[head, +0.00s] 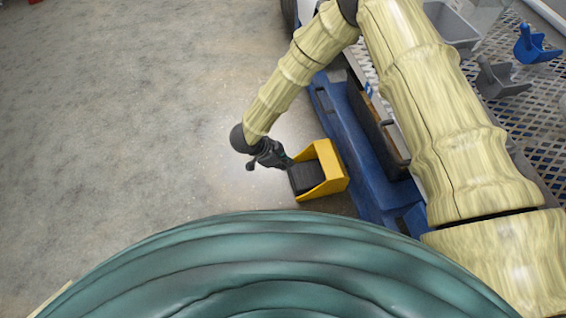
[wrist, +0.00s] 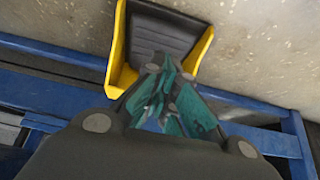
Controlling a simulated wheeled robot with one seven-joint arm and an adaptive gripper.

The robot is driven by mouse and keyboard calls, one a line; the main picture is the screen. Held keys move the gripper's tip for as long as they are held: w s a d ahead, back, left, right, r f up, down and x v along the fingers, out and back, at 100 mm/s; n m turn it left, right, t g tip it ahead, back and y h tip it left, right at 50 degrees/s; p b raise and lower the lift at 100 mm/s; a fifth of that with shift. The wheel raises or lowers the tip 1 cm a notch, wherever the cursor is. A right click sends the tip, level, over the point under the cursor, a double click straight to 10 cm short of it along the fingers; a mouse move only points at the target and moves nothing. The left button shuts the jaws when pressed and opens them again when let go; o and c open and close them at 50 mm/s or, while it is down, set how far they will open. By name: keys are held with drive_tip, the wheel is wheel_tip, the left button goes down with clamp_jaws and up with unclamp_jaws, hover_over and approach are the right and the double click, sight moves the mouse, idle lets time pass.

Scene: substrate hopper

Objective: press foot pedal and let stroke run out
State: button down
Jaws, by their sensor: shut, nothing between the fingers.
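The foot pedal is a black ribbed plate in a yellow housing (head: 332,168) on the floor, beside a blue frame. The black pedal plate (wrist: 160,38) shows in the wrist view, with yellow side walls around it. My gripper (head: 286,161) is shut and empty, its fingertips at the open left side of the pedal. In the wrist view my gripper (wrist: 166,72) overlaps the near part of the plate. I cannot tell whether the fingertips touch the plate or how far it is pressed.
The blue frame (head: 342,125) runs along the right of the pedal. A perforated metal surface (head: 530,105) at upper right holds a blue scoop (head: 535,45), a grey scoop (head: 497,78) and a grey bin (head: 452,24). Concrete floor (head: 120,120) to the left is clear.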

drive_tip(key=b, duration=0.6)
approach(303, 175)
drive_tip(key=shift+x, duration=1.3)
drive_tip(key=shift+x, duration=2.4)
drive_tip(key=shift+p+v, duration=1.3)
drive_tip(key=shift+p, duration=0.1)
drive_tip(key=p+v, duration=0.6)
drive_tip(key=v, duration=0.1)
drive_tip(key=shift+a+r+p, duration=0.2)
drive_tip(key=shift+p, duration=0.1)
drive_tip(key=shift+s, duration=0.15)
